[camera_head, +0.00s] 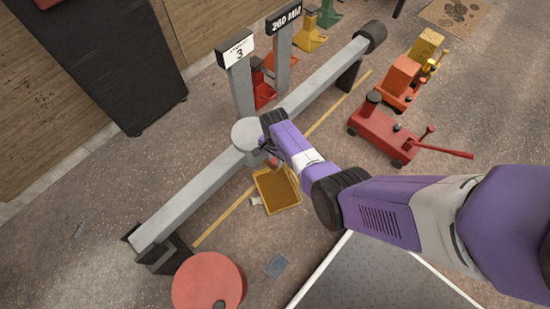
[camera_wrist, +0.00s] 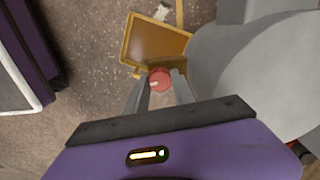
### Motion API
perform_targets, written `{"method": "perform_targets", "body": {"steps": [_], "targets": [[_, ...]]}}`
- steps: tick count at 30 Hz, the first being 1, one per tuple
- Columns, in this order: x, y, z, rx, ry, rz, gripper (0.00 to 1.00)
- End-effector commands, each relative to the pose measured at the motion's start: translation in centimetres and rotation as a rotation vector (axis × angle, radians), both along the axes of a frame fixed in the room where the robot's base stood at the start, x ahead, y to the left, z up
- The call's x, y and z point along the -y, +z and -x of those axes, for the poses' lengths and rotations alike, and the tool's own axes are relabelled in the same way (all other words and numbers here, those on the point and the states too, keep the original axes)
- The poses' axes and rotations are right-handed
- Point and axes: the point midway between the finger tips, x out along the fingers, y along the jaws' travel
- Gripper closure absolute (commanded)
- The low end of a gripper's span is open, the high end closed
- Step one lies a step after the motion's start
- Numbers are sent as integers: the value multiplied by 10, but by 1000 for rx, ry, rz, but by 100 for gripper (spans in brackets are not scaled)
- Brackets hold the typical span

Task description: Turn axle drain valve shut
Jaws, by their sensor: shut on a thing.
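The drain valve shows in the wrist view as a round red knob (camera_wrist: 159,79) with a pale mark on its face. My gripper (camera_wrist: 160,86) is shut on it, one grey finger on each side. In the head view my gripper (camera_head: 270,156) is at the round grey hub of the axle (camera_head: 249,132), and a bit of the red knob shows just below it.
A yellow tray (camera_head: 277,190) lies on the floor below the valve. A red drum (camera_head: 208,283) stands near the beam's lower end. Red and orange jacks (camera_head: 383,130) stand at the right. Signposts (camera_head: 240,85) rise behind the hub. Floor left of the beam is mostly clear.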

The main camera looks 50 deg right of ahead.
Motion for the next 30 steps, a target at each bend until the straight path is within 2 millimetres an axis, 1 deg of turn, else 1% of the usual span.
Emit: {"method": "perform_targets", "body": {"steps": [9, 25, 26, 28, 29, 30], "targets": [[0, 0, 0, -1, -114, 0, 100], [0, 0, 0, 0, -136, 0, 100], [0, 0, 0, 0, -136, 0, 66], [0, 0, 0, 0, -135, 0, 52], [0, 0, 0, 0, -135, 0, 48], [0, 0, 0, 0, -135, 0, 48]]}}
